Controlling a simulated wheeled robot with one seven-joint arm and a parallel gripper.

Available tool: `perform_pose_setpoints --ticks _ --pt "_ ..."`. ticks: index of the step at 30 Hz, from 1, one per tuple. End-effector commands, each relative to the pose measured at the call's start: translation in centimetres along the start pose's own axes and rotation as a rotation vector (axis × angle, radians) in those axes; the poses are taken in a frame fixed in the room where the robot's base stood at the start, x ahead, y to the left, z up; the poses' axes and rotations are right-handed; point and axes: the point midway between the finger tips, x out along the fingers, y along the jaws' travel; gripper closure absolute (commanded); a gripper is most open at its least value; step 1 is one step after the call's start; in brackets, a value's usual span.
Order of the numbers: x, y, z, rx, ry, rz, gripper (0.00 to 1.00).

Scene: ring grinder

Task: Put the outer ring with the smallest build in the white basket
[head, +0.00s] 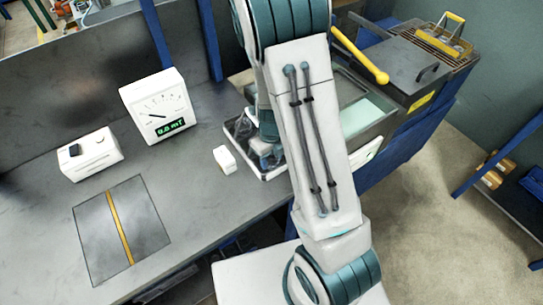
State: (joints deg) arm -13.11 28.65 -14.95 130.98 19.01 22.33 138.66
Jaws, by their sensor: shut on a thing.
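A white-rimmed container (272,177), which may be the white basket, stands at the right end of the grey bench, partly behind my arm. Dark, clear-looking shapes (240,127) show in its left part; I cannot tell whether they are rings. My gripper (264,158) is low over or inside this container, half hidden by my arm. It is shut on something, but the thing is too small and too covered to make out. No outer ring can be clearly picked out, so sizes cannot be compared.
A white meter (158,108) reading 0.0 mT, a white box (91,154) and a dark plate with a yellow stripe (122,230) are on the bench (200,208). A small white block (224,159) lies left of the container. A machine with a yellow lever (360,57) stands right.

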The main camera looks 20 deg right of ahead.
Motion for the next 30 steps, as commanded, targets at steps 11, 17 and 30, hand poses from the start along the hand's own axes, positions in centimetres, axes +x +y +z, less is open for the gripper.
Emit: perform_pose_setpoints --ticks 11,17,30 --pt "0.3 0.0 0.0 -0.001 0.0 0.0 0.36" --pt "0.1 0.0 0.0 0.0 0.0 0.0 0.36" --pt "-6.8 0.0 0.2 -0.003 -0.008 -0.002 0.36"
